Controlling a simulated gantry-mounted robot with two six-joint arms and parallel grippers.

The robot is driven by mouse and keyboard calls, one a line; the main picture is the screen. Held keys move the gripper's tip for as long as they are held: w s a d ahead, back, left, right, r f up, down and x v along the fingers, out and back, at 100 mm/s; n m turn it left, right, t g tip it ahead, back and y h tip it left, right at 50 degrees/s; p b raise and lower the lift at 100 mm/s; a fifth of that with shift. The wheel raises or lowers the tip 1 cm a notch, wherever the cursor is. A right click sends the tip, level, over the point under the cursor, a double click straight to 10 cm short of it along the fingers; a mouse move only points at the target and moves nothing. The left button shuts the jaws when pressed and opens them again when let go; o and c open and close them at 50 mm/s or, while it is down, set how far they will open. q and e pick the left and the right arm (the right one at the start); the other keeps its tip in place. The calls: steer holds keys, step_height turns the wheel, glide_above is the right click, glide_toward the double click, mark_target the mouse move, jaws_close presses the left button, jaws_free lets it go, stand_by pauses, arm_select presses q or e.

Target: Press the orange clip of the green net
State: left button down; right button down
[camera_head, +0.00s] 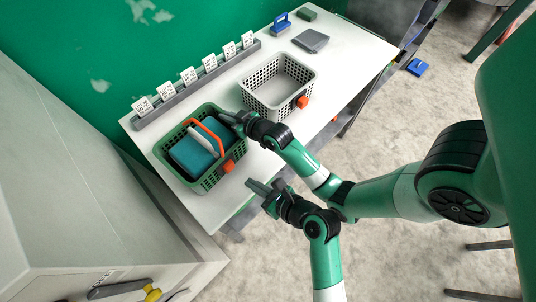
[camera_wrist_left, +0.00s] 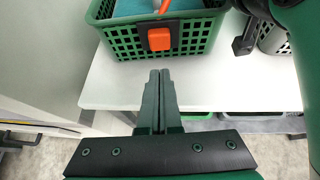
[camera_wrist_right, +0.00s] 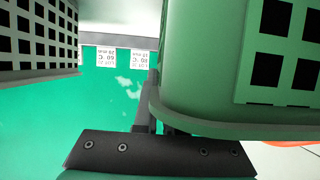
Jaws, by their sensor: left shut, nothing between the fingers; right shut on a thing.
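The green net (camera_head: 212,180), a basket with holed walls, stands at the table's near left end with teal things inside. Its orange clip (camera_head: 228,166) sits on the front wall; it also shows in the left wrist view (camera_wrist_left: 159,39). My left gripper (camera_head: 250,184) is shut and empty, in front of the clip and apart from it. Its fingertips (camera_wrist_left: 160,72) point towards the clip from below in the left wrist view. My right gripper (camera_head: 225,117) is shut on the net's rim at its right side. In the right wrist view the net's wall (camera_wrist_right: 205,60) hides part of the fingers.
A white-grey basket (camera_head: 262,101) with its own orange clip (camera_head: 302,102) stands to the right of the net. A grey rail with label cards (camera_head: 189,75) runs along the green back wall. A grey block (camera_head: 311,40) lies farther right. The table front edge is clear.

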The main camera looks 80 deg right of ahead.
arm_select(q)
steer(key=v, duration=0.6)
steer(key=shift+s+a+r, duration=0.15)
steer(key=shift+s+r, duration=0.05)
steer(key=shift+s, duration=0.1)
arm_select(e)
steer(key=c, duration=0.9)
jaws_free()
steer(key=shift+s, duration=0.1)
